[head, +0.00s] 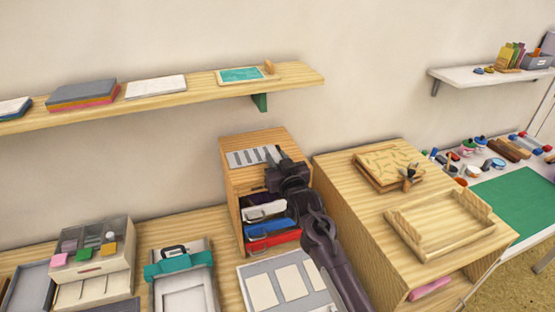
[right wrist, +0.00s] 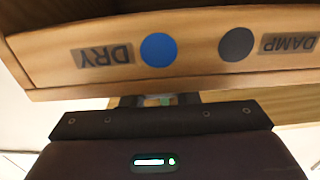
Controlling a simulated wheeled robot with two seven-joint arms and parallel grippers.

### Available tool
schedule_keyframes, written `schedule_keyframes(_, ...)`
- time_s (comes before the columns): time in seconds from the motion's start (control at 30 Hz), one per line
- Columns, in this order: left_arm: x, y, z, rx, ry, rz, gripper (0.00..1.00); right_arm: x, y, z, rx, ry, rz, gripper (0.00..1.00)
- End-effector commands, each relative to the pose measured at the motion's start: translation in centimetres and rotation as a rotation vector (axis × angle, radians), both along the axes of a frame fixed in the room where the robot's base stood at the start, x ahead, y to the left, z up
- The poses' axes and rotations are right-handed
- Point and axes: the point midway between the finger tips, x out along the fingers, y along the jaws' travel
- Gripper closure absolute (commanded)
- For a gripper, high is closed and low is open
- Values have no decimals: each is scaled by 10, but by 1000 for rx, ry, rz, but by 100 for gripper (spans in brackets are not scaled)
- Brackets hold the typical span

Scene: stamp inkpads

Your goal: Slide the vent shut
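The vent (head: 250,156) is a grey slotted plate on top of a small wooden cabinet (head: 232,205). My right gripper (head: 275,155) is over the right part of the cabinet top, at the right end of the vent, and hides that part. Whether it touches the vent, I cannot tell. In the right wrist view the cabinet (right wrist: 200,80) shows upside down, with DRY and DAMP labels beside a blue dot (right wrist: 158,49) and a grey dot (right wrist: 236,44). The finger tips are mostly hidden there, with a small green patch between them. My left gripper is not in view.
Inkpads in white, blue and red (head: 272,226) lie in the cabinet's open front, below my arm. A larger wooden cabinet (head: 340,205) stands close on the right, with a wooden tray (head: 430,250) on top. A wall shelf (head: 200,90) hangs above.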

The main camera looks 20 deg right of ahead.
Motion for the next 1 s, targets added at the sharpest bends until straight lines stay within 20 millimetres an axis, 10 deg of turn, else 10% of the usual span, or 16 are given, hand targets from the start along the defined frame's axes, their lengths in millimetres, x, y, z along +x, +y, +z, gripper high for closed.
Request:
schedule_keyframes(0.87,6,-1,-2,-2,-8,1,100,2,-47,0,0,1,-4,100)
schedule_keyframes(0.9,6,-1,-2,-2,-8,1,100,2,-47,0,-1,0,-4,71)
schedule_keyframes(1.0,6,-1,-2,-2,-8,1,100,2,-47,0,-1,0,-3,57)
